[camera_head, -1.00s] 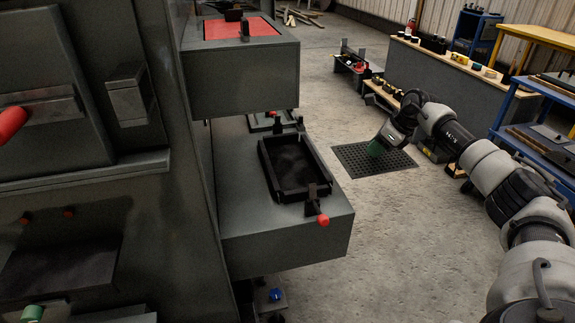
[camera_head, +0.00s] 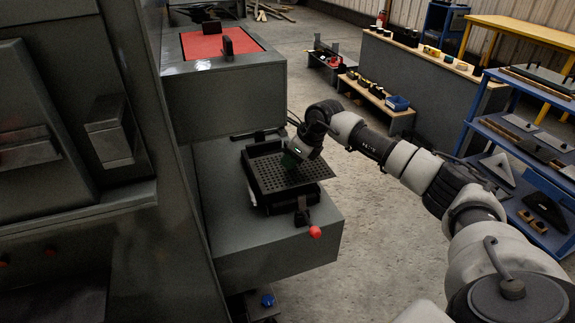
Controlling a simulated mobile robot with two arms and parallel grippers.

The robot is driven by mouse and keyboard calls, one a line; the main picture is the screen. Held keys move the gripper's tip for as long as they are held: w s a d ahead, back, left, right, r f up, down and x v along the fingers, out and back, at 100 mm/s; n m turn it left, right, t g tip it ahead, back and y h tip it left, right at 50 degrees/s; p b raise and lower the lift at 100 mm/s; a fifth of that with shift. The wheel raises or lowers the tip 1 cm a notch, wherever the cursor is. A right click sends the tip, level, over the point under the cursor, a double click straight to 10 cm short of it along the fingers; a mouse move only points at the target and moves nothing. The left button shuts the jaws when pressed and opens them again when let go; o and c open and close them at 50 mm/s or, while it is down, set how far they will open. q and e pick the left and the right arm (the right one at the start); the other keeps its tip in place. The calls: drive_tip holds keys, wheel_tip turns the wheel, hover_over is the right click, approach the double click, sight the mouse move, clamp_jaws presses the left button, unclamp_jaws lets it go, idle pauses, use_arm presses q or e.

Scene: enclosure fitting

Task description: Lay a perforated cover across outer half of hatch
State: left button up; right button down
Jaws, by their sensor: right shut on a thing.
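The perforated cover (camera_head: 316,171) is a dark flat plate with rows of small holes. My right gripper (camera_head: 290,161) is shut on it and holds it over the hatch, a black-framed opening (camera_head: 258,199) on top of the grey cabinet. The cover lies over much of the frame and sticks out past its right side. I cannot tell whether it touches the frame. The hatch's inside is mostly hidden by the cover and gripper. My left gripper is not in view.
A latch with a red knob (camera_head: 315,231) stands at the front of the hatch. A taller grey block with a red top (camera_head: 218,43) is behind it. A blue shelf rack (camera_head: 520,150) with plates is at right. Concrete floor (camera_head: 365,215) is clear between.

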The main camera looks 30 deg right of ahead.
sight(288, 172)
drive_tip(key=shift+w+a, duration=0.1)
drive_tip(key=shift+a, duration=0.5)
wheel_tip(288, 172, down, 3)
drive_tip(key=shift+d+p, duration=0.1)
drive_tip(key=shift+p, duration=0.3)
drive_tip(key=shift+f, duration=0.25)
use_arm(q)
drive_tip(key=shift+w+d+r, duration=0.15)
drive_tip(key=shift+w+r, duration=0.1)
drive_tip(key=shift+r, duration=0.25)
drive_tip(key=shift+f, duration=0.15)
use_arm(e)
drive_tip(key=shift+f+b, duration=0.5)
drive_tip(key=shift+f, duration=0.1)
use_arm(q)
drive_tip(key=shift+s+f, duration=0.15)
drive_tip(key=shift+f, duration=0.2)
use_arm(e)
drive_tip(key=c, duration=0.9)
unclamp_jaws()
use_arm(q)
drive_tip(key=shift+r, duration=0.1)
use_arm(e)
drive_tip(key=shift+r, duration=0.1)
